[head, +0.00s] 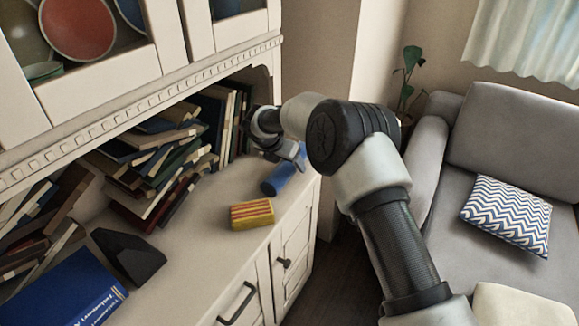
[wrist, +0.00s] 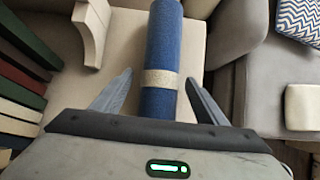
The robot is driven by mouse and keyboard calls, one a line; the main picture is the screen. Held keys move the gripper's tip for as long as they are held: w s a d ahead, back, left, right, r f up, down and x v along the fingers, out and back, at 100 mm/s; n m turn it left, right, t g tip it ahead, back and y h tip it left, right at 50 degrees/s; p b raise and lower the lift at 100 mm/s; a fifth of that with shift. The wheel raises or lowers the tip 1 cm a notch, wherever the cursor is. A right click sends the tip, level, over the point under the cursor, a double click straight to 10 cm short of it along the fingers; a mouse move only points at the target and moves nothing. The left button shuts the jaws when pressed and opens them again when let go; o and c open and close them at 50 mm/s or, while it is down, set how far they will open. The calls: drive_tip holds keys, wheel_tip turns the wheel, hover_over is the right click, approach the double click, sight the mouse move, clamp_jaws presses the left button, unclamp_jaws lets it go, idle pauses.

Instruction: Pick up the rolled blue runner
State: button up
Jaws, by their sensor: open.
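The rolled blue runner (head: 279,178) lies on the cabinet's top near its right end, partly hidden by my gripper in the head view. In the wrist view the blue runner (wrist: 164,35) has a pale band (wrist: 160,78) around it and runs lengthwise up the picture. My gripper (wrist: 158,82) is open, with one finger on each side of the runner near the band. Gaps show between the fingers and the runner. In the head view my gripper (head: 294,158) is over the runner, and its fingertips are hard to make out.
A red-and-yellow striped block (head: 252,214) lies on the cabinet top (head: 195,238) close to the runner. Several books (head: 160,165) lean behind it. A black wedge (head: 128,256) and a blue book (head: 68,293) are at the left. A grey sofa (head: 500,140) stands at the right.

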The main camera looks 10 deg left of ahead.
drive_tip(key=c, duration=1.3)
